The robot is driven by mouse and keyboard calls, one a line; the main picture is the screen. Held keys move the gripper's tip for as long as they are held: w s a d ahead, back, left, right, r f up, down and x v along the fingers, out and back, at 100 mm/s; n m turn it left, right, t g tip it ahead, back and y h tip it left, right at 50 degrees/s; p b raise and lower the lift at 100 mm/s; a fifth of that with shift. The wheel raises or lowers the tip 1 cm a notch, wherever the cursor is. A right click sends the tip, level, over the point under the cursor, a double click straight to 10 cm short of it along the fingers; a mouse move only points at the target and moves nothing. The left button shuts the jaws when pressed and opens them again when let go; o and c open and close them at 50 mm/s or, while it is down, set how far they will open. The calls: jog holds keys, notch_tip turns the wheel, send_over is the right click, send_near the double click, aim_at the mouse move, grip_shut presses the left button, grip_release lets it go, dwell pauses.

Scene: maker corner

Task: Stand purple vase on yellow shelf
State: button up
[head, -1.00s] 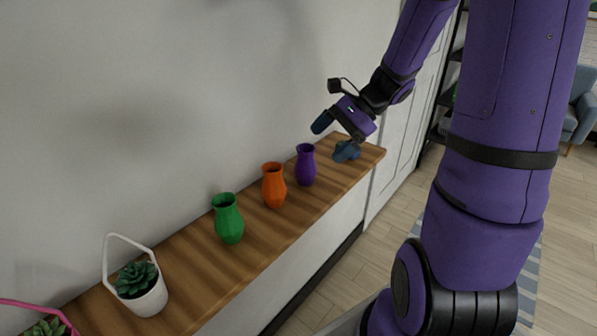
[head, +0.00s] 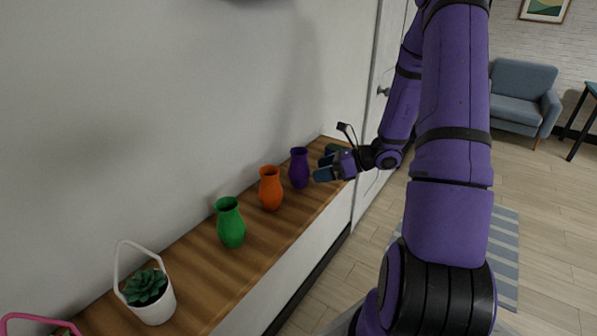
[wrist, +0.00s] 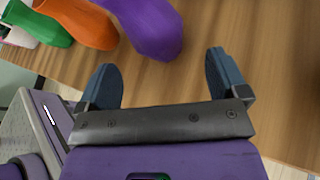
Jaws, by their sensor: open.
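The purple vase (head: 299,168) stands upright on a wooden surface, at the far end of a row of vases. My gripper (head: 322,168) is close to its right side in the head view, open and empty. In the wrist view the purple vase (wrist: 152,28) lies ahead of the open fingers (wrist: 165,78), nearer the left finger, and is not between them. The top of the vase is cut off in the wrist view. I see no yellow shelf in these frames.
An orange vase (head: 270,188) and a green vase (head: 230,223) stand along the same wooden top (head: 205,271). A white basket with a succulent (head: 150,297) is nearer, a pink handle (head: 38,319) beyond it at lower left. The wall (head: 150,110) runs close behind.

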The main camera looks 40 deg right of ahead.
aim_at(300, 173)
jog(key=shift+x, duration=3.45)
jog(key=shift+r, duration=0.15)
jog(key=c, duration=1.1)
jog(key=shift+r, duration=0.2)
